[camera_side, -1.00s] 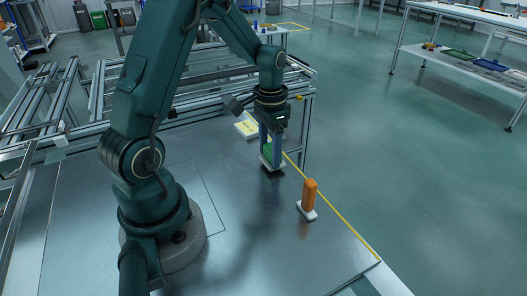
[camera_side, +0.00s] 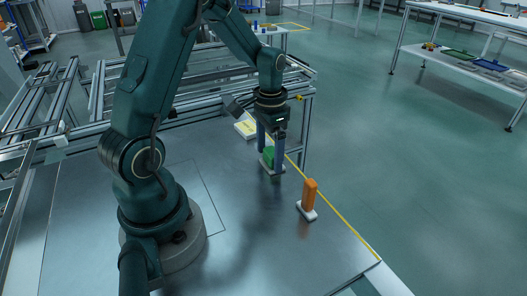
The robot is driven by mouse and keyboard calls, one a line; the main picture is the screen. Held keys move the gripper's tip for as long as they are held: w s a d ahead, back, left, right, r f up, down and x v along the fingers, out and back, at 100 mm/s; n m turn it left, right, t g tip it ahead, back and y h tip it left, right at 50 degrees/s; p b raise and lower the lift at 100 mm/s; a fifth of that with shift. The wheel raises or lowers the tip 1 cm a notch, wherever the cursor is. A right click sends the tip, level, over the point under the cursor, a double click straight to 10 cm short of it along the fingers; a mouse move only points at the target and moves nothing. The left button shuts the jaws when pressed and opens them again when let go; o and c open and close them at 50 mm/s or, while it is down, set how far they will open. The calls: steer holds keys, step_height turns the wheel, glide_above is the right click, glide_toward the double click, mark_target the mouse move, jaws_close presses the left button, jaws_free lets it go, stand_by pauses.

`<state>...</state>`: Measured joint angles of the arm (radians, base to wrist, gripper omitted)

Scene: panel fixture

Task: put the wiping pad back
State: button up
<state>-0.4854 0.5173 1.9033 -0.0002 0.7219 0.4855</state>
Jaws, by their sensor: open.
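A pad with a green block-shaped handle (camera_side: 269,154) and a pale base stands on the metal table near the yellow line. My gripper (camera_side: 270,158) is open, with its fingers pointing down on either side of the green handle. The fingers partly hide the handle. A second pad with an upright orange handle (camera_side: 309,192) and a white base stands on the table to the right and nearer the camera. I cannot tell from the picture which of the two is the wiping pad.
A yellow and white flat item (camera_side: 246,129) lies behind my gripper, by the table's far edge. A yellow line (camera_side: 340,226) runs along the right edge of the table. Aluminium frames (camera_side: 90,95) stand at the back left. The table's front middle is clear.

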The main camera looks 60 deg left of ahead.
mark_target(270, 152)
step_height(270, 152, up, 11)
steer(key=s+d+r+t, duration=0.3)
steer(key=s+d+t, duration=0.2)
steer(key=s+d, duration=0.5)
steer(key=d, duration=0.3)
steer(key=shift+s+d+t, duration=0.25)
steer(key=shift+s+t, duration=0.05)
steer(key=shift+s, duration=0.05)
stand_by(0.8)
